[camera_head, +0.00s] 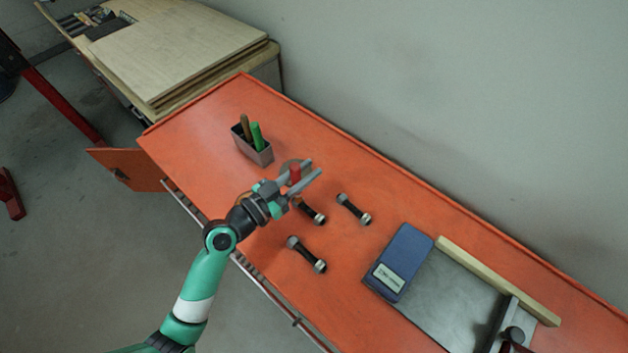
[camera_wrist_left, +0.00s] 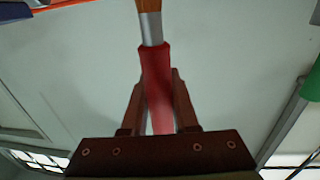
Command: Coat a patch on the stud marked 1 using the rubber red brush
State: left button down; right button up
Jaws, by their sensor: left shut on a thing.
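My left gripper (camera_head: 312,169) is shut on the red brush (camera_head: 295,173). In the left wrist view the red brush (camera_wrist_left: 157,85) has a red handle between the two fingers, a silver ferrule and brown bristles at the top edge. Three dark studs with pale metal nuts lie on the orange bench: one (camera_head: 313,212) just below the gripper, one (camera_head: 354,209) to its right, and one (camera_head: 307,255) lower down. No number is readable on any stud, so I cannot tell which is marked 1. The bristles are apart from all three studs.
A grey holder (camera_head: 252,150) with a green and a brown handle stands behind the gripper. A blue box (camera_head: 399,262) and a grey plate (camera_head: 455,300) lie to the right. Bench around the studs is clear.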

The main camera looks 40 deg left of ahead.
jog(key=shift+f, duration=0.1)
notch_tip(320, 180, up, 5)
jog(key=p, duration=0.5)
jog(key=shift+f, duration=0.1)
dwell(0.3)
notch_tip(320, 180, up, 2)
jog(key=shift+r+p, duration=0.25)
jog(key=shift+p, duration=0.95)
